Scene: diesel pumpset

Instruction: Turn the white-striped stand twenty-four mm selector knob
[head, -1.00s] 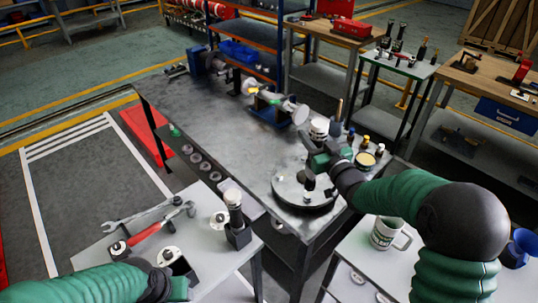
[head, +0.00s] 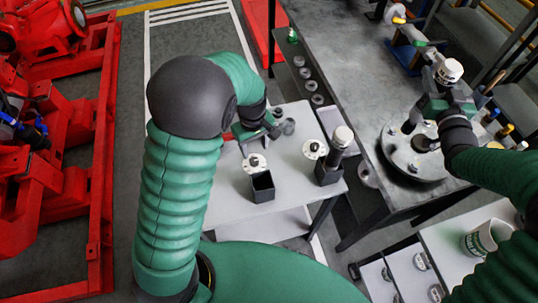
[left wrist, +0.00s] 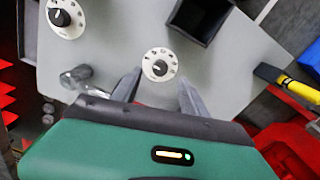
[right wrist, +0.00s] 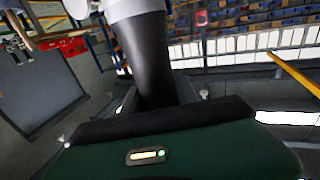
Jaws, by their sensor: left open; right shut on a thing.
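Two round white dials with dark centre knobs lie on the grey stand (head: 225,190). One dial (head: 256,163) is beside an open black box; it shows in the left wrist view (left wrist: 160,65) just ahead of my left fingers. The other dial (head: 314,149) is further right, also in the left wrist view (left wrist: 66,18). My right gripper (head: 445,105) is shut on a dark, white-topped tool (right wrist: 143,55).
The black box (head: 262,187) stands right in front of the nearer dial. A white-topped tool (head: 340,145) stands upright in a dark holder by the other dial. A dark workbench (head: 350,60) with a round plate (head: 410,160) is to the right. A mug (head: 485,238) sits lower right.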

